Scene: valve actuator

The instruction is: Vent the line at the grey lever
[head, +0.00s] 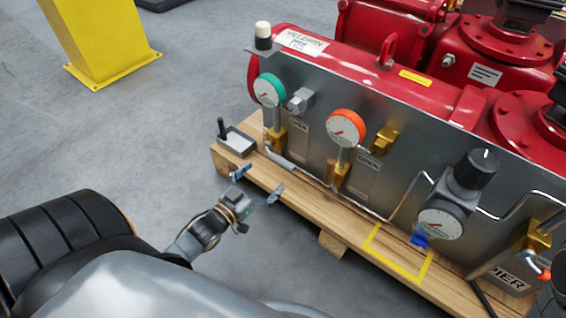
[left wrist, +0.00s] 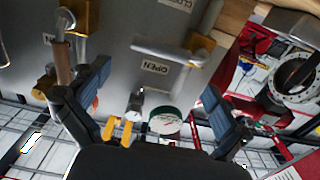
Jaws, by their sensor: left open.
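The grey lever (head: 280,159) sits low on the metal panel, on a brass valve (head: 274,138) below the green-rimmed gauge (head: 269,90). In the left wrist view the grey lever (left wrist: 163,48) lies roughly level, between an OPEN label (left wrist: 155,67) and a partly cut-off second label (left wrist: 178,3). My left gripper (head: 258,183) is open and empty, in front of the pallet edge and apart from the lever. In the left wrist view its spread fingers (left wrist: 160,100) stand either side of the lever in the picture. My right gripper is out of view.
A second brass valve (head: 340,172) stands below the orange-rimmed gauge (head: 346,128). A small box (head: 236,141) with a black stick sits at the left end of the wooden pallet (head: 315,215). A black-knobbed regulator (head: 464,180) stands out at right. A yellow post (head: 102,38) stands behind left.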

